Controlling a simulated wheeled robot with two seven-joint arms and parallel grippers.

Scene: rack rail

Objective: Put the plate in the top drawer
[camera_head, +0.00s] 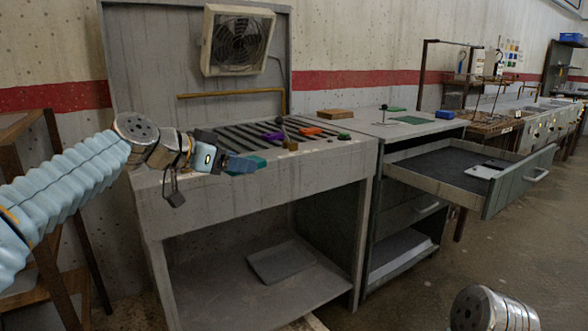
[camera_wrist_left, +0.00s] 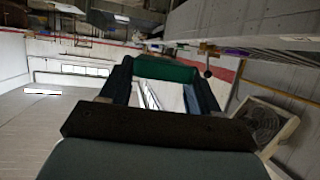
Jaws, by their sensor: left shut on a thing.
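My left gripper (camera_head: 232,162) is in the air in front of the slatted workbench top and is shut on a dark green piece (camera_head: 256,162). In the left wrist view this green piece (camera_wrist_left: 165,70) spans the gap between the fingertips. It may be the plate; its full shape is partly hidden by the fingers. The top drawer (camera_head: 425,178) of the grey cabinet is pulled out to the right of the workbench, well apart from the gripper. A pale flat piece (camera_head: 482,172) and a darker piece lie in it. Only a metal part of my right arm shows, at the lower right.
The workbench (camera_head: 250,200) holds purple, orange and green pieces on dark slats. The cabinet top (camera_head: 370,125) bears a wooden block (camera_head: 336,114), a green flat piece (camera_head: 412,120) and a blue block (camera_head: 445,114). The floor before the drawer is clear.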

